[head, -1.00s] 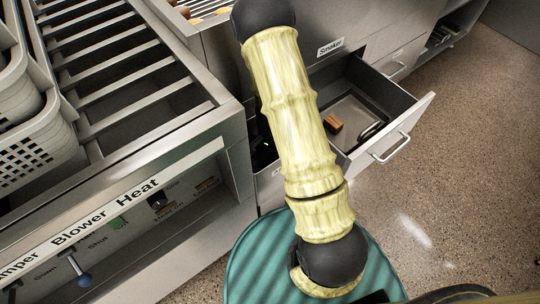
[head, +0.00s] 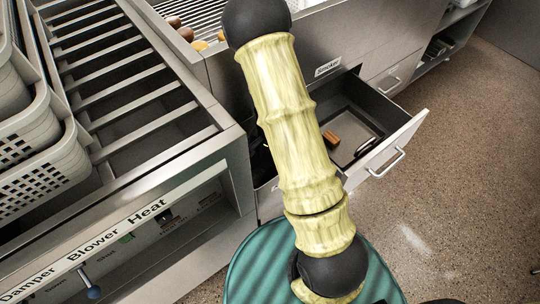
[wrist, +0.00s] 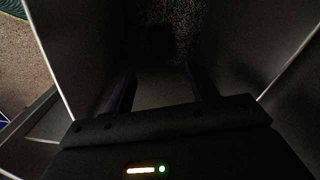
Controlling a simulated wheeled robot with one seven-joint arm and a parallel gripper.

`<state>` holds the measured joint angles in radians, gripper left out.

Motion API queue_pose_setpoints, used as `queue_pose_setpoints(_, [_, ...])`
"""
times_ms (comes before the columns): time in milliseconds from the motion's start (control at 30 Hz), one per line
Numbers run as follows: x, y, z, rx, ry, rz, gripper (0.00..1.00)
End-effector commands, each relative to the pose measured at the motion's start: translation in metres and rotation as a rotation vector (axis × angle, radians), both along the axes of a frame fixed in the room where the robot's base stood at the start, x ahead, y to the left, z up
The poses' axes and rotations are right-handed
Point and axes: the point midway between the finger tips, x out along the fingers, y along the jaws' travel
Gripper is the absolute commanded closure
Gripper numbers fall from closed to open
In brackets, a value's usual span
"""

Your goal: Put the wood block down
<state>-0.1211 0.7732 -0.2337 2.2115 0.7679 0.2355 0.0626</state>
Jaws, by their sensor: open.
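A small brown wood block (head: 331,139) lies on the floor of the open dark drawer (head: 388,154), in the head view. It lies just right of my arm and apart from the drawer's front. My gripper (wrist: 162,92) shows in the wrist view with its two dark fingers spread and nothing visible between them. It faces the dark inside of a walled space with pale edges. A dark patch lies ahead of the fingers, too dim to name. My gripper is hidden or out of frame in the head view.
A dark object (head: 367,147) lies in the drawer, right of the block. At left are a slatted metal counter (head: 125,95) and stacked perforated baskets (head: 40,160). Several round items lie on a grate (head: 190,22) at the back. Speckled floor at right is clear.

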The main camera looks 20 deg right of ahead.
Motion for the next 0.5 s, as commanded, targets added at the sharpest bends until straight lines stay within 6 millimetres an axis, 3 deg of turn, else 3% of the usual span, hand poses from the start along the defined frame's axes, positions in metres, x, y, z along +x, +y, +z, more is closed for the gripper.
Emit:
queue_pose_setpoints(133, [0.000, 0.001, 0.004, 0.003, -0.004, 0.012, 0.42])
queue_pose_setpoints(233, [-0.002, 0.005, 0.019, 0.014, -0.018, 0.053, 0.42])
queue_pose_setpoints(500, [-0.023, 0.022, 0.094, 0.044, -0.094, 0.321, 0.42])
